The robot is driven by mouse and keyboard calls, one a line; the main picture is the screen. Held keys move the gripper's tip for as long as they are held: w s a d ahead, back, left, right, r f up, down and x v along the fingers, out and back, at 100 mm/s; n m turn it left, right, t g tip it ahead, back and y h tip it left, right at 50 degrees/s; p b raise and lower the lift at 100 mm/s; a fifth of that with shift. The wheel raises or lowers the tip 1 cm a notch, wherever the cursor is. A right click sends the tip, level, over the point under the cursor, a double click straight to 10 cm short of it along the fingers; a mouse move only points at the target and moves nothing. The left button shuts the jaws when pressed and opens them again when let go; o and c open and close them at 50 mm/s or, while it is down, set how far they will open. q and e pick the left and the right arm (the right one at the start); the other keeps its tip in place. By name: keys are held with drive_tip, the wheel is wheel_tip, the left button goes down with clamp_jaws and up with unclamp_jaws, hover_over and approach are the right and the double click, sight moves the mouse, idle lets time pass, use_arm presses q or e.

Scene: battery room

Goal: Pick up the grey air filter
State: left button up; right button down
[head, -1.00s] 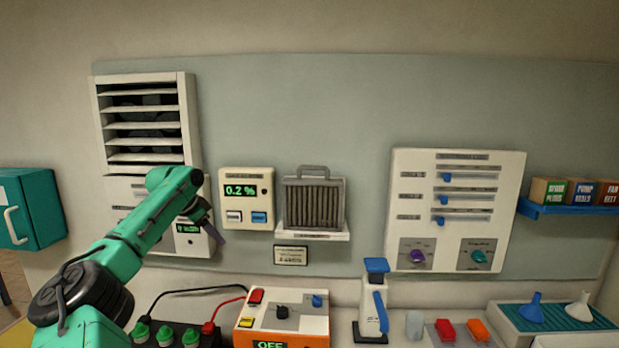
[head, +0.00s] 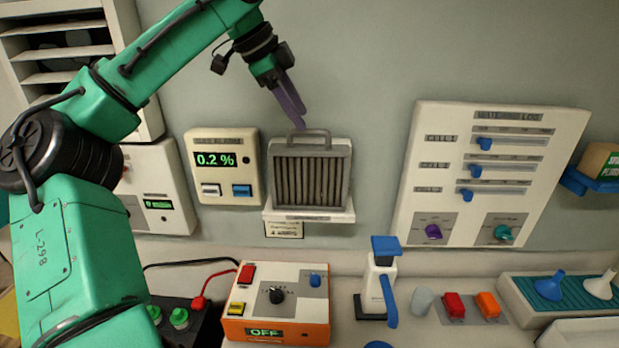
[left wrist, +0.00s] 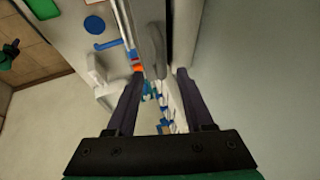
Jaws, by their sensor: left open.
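The grey air filter (head: 310,178) stands upright on a small white wall shelf (head: 309,215) in the head view, with a looped handle (head: 308,138) on top. My left gripper (head: 297,125) points down just above that handle, its dark fingers open. In the left wrist view the left gripper (left wrist: 158,82) has its two fingers spread apart, with a grey edge, likely the filter's handle (left wrist: 152,45), between or just beyond them. I cannot tell whether the fingers touch it. My right gripper is not in view.
A gas reading panel (head: 224,168) hangs left of the filter, and a slider board (head: 488,175) hangs to the right. Below are an orange box (head: 277,305), a white and blue lever device (head: 378,285) and a cup (head: 422,300). The wall between filter and slider board is clear.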

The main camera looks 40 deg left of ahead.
sight(305, 132)
use_arm(q)
drive_tip(key=x, duration=0.4)
drive_tip(key=shift+w+a+f+p, duration=0.15)
drive_tip(key=shift+a+f+p, duration=0.15)
drive_tip(key=shift+p, duration=0.1)
drive_tip(key=shift+d+r, duration=0.1)
drive_tip(key=shift+d, duration=0.1)
drive_tip(key=shift+s, duration=0.25)
drive_tip(key=c, duration=0.8)
drive_tip(key=shift+w, duration=0.15)
clamp_jaws()
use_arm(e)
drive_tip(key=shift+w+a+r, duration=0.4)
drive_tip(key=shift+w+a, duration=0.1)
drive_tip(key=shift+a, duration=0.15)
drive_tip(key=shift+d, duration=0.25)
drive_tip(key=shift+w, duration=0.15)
